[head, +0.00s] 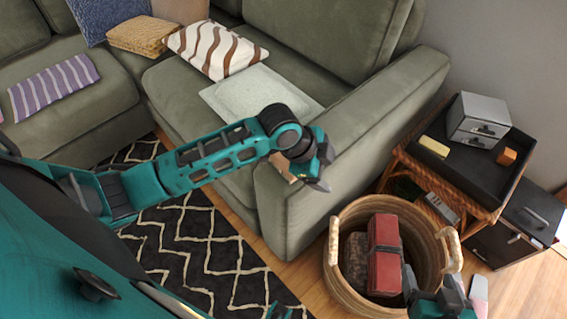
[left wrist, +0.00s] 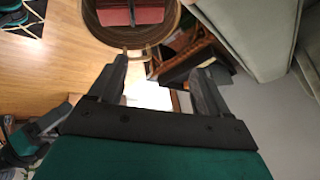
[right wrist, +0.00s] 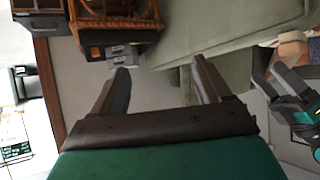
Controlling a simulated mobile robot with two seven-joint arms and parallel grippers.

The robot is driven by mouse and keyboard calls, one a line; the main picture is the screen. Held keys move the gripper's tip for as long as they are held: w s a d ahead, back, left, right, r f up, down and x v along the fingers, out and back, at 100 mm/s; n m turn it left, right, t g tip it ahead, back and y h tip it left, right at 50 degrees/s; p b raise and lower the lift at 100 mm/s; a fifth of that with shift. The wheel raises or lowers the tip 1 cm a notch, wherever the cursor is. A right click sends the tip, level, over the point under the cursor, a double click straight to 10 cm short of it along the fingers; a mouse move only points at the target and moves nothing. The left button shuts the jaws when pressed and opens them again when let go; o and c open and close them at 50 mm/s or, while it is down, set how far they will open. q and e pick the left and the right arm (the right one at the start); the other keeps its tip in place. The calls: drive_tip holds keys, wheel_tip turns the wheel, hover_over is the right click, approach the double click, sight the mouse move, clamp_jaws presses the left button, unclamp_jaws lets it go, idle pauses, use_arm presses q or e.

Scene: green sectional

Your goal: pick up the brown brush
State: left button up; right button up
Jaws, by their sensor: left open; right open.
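A brown wooden-looking piece (head: 283,167), probably the brown brush, shows at the front of the sofa arm, partly hidden behind my left gripper. A tan shape (right wrist: 292,49) beside my left gripper in the right wrist view may be the same thing; I cannot tell. My left gripper (head: 322,168) is open and empty, in front of the sofa arm, close to the brown piece in the head view. Its fingers (left wrist: 160,68) have nothing between them. My right gripper (head: 430,287) is open and empty, low beside the basket; its fingers show in the right wrist view (right wrist: 160,68).
A wicker basket (head: 337,262) holds a red case (head: 384,255) and a dark brown item. A wicker side table bears a black tray (head: 463,170) with a grey box (head: 478,120), a yellow block (head: 434,146) and an orange block (head: 507,157). The green sofa (head: 395,95) stands behind.

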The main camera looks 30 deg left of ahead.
use_arm(q)
drive_tip(key=w+a+r+m+g+y+b, duration=0.2)
drive_tip(key=w+a+r+m, duration=0.1)
drive_tip(key=a+m, duration=0.25)
wheel_tip(320, 180, up, 4)
drive_tip(key=m+g+y, duration=0.2)
drive_tip(key=y, duration=0.1)
hover_over(283, 160)
drive_tip(key=w, duration=0.2)
drive_tip(key=f+b, duration=0.1)
drive_tip(key=f, duration=0.3)
drive_tip(key=a+f+b, duration=0.1)
drive_tip(key=f, duration=0.2)
drive_tip(key=shift+s+b, duration=0.15)
drive_tip(key=shift+b, duration=0.15)
wheel_tip(283, 160, down, 5)
drive_tip(key=shift+f+b, duration=0.15)
drive_tip(key=shift+b, duration=0.75)
use_arm(e)
drive_tip(key=f, duration=0.1)
drive_tip(key=a+f, duration=0.1)
drive_tip(key=f, duration=0.1)
drive_tip(key=w+f, duration=0.1)
drive_tip(key=shift+a+f, duration=0.3)
drive_tip(key=shift+a, duration=0.1)
use_arm(q)
drive_tip(key=shift+c, duration=0.4)
